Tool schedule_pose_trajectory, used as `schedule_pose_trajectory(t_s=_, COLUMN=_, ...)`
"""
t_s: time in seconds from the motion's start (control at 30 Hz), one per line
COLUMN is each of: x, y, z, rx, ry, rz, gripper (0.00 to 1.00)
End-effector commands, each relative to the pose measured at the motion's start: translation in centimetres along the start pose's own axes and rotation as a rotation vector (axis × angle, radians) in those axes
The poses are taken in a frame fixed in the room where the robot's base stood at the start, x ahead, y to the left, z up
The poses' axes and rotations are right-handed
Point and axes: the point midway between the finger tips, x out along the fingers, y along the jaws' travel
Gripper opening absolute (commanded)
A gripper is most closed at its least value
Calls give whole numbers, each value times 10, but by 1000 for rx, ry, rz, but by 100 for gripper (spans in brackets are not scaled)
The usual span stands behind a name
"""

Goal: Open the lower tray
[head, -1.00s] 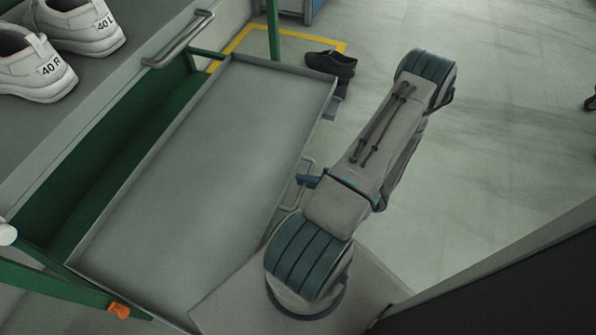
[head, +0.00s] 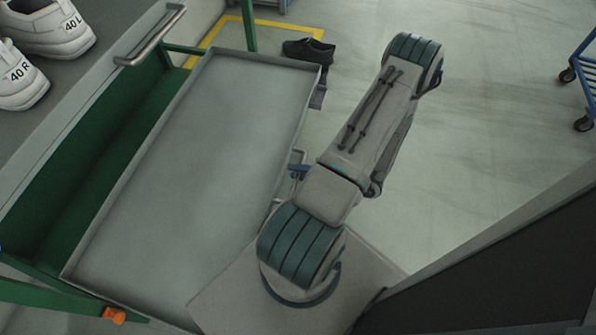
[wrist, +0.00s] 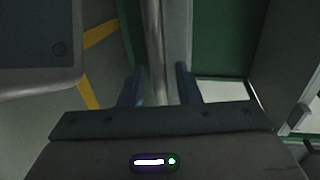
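The lower tray (head: 205,150) is a wide, empty grey tray, drawn out of its green frame in the head view. Its metal handle (head: 299,156) is on the right side, partly hidden by my arm. My gripper (head: 297,171) is small at that handle in the head view. In the wrist view my gripper (wrist: 159,82) has one finger on each side of the upright metal handle bar (wrist: 155,40). The fingers look closed around the bar; the contact itself is hard to see.
A grey upper shelf (head: 95,90) with white shoes (head: 45,25) and a bar handle (head: 150,38) is on the left. A blue cart (head: 588,75) stands far right. Floor between is clear.

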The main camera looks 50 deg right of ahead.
Motion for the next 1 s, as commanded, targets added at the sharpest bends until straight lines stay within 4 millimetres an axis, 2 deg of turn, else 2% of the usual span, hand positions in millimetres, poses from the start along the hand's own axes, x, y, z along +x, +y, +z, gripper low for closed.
schedule_pose_trajectory(t_s=0.17, x=-23, y=-2, z=-1, rx=-1, ry=4, rz=1, gripper=30)
schedule_pose_trajectory(t_s=0.4, x=-79, y=-3, z=-1, rx=-1, ry=5, rz=3, gripper=30)
schedule_pose_trajectory(t_s=0.6, x=-117, y=-2, z=0, rx=0, ry=3, rz=2, gripper=30)
schedule_pose_trajectory(t_s=0.8, x=-135, y=0, z=0, rx=0, ry=0, rz=1, gripper=30)
schedule_pose_trajectory(t_s=1.0, x=-137, y=0, z=1, rx=1, ry=-1, rz=0, gripper=30)
